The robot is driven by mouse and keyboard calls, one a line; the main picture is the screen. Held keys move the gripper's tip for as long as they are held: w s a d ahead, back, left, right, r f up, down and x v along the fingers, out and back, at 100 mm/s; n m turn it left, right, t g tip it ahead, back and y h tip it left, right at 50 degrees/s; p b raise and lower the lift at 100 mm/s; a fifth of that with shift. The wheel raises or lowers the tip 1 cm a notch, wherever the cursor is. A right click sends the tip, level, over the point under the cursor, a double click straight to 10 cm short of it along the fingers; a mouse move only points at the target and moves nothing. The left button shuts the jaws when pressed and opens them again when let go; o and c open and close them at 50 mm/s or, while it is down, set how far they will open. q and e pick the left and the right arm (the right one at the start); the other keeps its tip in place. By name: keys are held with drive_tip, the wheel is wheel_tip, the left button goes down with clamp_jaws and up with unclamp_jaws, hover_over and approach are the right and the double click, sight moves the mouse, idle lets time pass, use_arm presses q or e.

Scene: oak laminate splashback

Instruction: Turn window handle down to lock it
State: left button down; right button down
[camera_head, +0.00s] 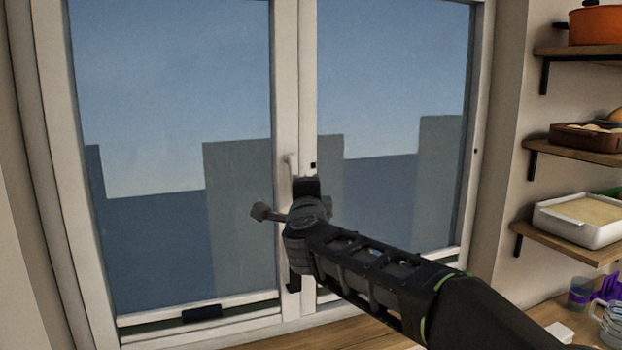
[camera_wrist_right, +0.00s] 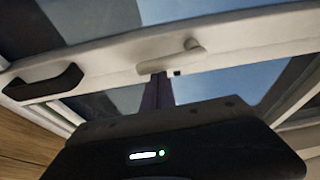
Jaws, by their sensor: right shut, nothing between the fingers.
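A pale window handle (camera_head: 291,165) sits on the centre stile of the white window. In the head view its top end shows above my right gripper, and its lower part is hidden. In the right wrist view the handle (camera_wrist_right: 172,58) lies along the stile. My right gripper (camera_head: 306,186) is at the stile, just beside the handle. Its dark fingers (camera_wrist_right: 158,78) are shut and empty, with tips close to the handle; I cannot tell whether they touch it. My left gripper is not in view.
A black pull (camera_wrist_right: 45,82) is on the stile below the handle. Another black fitting (camera_head: 202,313) is on the bottom rail. Wooden shelves (camera_head: 578,145) with an orange pot (camera_head: 597,25) and a white dish (camera_head: 580,232) are at the right. A wooden worktop lies below the window.

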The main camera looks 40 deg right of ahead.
drive_tip(key=shift+w+a+m, duration=0.1)
drive_tip(key=shift+a+m, duration=0.15)
drive_tip(key=shift+m, duration=0.25)
drive_tip(key=shift+f, duration=0.1)
drive_tip(key=s+a, duration=0.2)
drive_tip(key=s, duration=0.7)
drive_tip(key=shift+s+a+b, duration=0.15)
drive_tip(key=shift+b, duration=0.3)
idle(0.5)
